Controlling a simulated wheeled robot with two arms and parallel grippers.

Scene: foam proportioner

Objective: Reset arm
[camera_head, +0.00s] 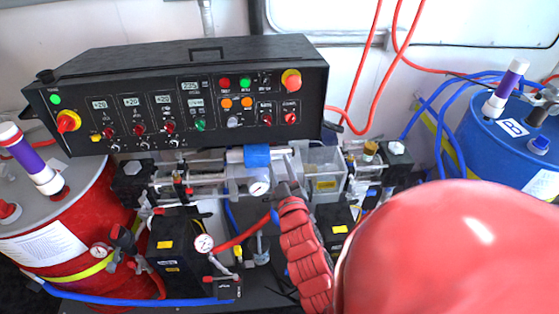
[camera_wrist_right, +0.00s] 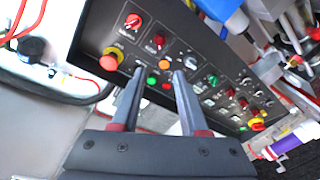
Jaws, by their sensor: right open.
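My right arm (camera_head: 440,250), in a red cover, comes in from the lower right of the head view. My right gripper (camera_head: 286,170) has its grey fingers pointing up in front of the proportioner, below the black control panel (camera_head: 215,145). In the right wrist view, the two fingers of the gripper (camera_wrist_right: 159,72) stand apart with nothing between them. The control panel (camera_wrist_right: 212,58) with its knobs and buttons lies beyond them. I cannot tell whether the fingers touch anything. My left gripper is not in view.
A red drum (camera_head: 90,215) stands at left and a blue drum (camera_head: 500,135) at right. The pump assembly with a blue sleeve (camera_head: 257,156), gauges and a clear tank (camera_head: 325,162) lies close around the right gripper. Red hoses (camera_head: 365,80) hang behind.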

